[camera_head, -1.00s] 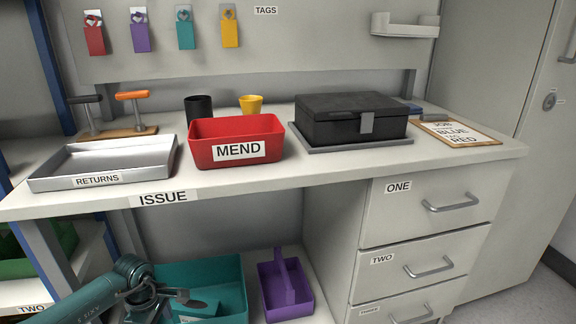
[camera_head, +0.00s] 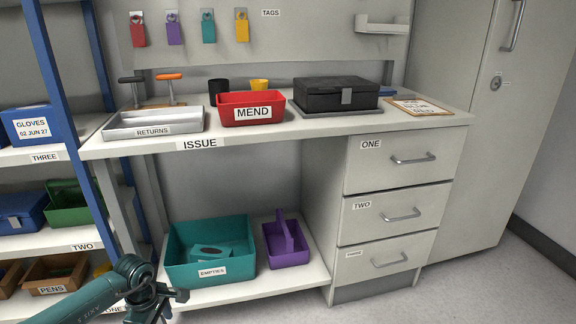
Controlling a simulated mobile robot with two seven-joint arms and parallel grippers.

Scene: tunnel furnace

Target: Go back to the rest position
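My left gripper (camera_head: 178,297) is low at the left of the head view, at the end of my teal arm. It is in front of the lower shelf, below the teal EMPTIES bin (camera_head: 170,258), and I see nothing held in it. Its fingers are small and seen at an angle, so their opening is unclear. My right gripper is not in view.
The workbench (camera_head: 300,131) holds the RETURNS tray (camera_head: 110,131), red MEND bin (camera_head: 279,109), black box (camera_head: 363,95) and clipboard (camera_head: 416,112). A purple caddy (camera_head: 296,257) sits on the lower shelf. Blue-framed shelving (camera_head: 62,100) stands left. Floor (camera_head: 490,285) is clear at right.

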